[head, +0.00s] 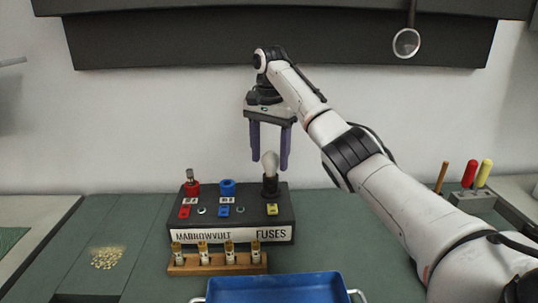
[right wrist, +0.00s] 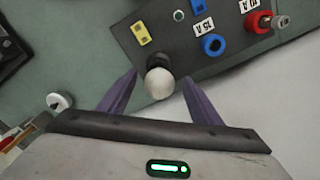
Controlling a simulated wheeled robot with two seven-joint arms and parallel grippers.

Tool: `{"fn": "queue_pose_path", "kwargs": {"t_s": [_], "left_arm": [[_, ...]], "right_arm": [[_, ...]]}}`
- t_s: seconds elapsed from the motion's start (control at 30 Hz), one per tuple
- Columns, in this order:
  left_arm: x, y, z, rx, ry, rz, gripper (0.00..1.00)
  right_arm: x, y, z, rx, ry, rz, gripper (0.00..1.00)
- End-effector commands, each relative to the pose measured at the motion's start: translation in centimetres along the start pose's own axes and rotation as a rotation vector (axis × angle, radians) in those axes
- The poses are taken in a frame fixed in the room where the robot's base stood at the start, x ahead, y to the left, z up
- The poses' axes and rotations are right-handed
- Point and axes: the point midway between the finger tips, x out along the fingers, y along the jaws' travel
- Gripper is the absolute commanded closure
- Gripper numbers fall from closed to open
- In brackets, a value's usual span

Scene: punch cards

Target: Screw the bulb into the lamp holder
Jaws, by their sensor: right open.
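The white bulb (head: 270,162) stands upright in the black lamp holder (head: 270,186) at the right end of the dark fuse box (head: 230,214). The bulb also shows in the right wrist view (right wrist: 160,84), with the holder partly hidden behind it. I cannot tell how deep the bulb sits. My right gripper (head: 270,164) is open above the holder, its purple fingers pointing down on either side of the bulb. In the right wrist view a gap shows between the bulb and each finger. My left gripper is not in view.
A wooden rack (head: 218,265) with several fuses stands before the box, and a blue tray (head: 275,290) lies in front. Red and blue fuse sockets are on the box's left. Screwdrivers stand in a grey block (head: 474,199) at right. A round mirror (head: 406,42) hangs above.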

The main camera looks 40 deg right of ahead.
Motion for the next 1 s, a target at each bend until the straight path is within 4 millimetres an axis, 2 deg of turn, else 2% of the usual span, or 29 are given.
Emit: {"fn": "queue_pose_path", "kwargs": {"t_s": [1.0], "left_arm": [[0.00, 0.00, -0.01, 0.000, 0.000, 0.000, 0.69]], "right_arm": [[0.02, 0.38, -0.19, -0.905, -0.009, -0.012, 0.42]]}}
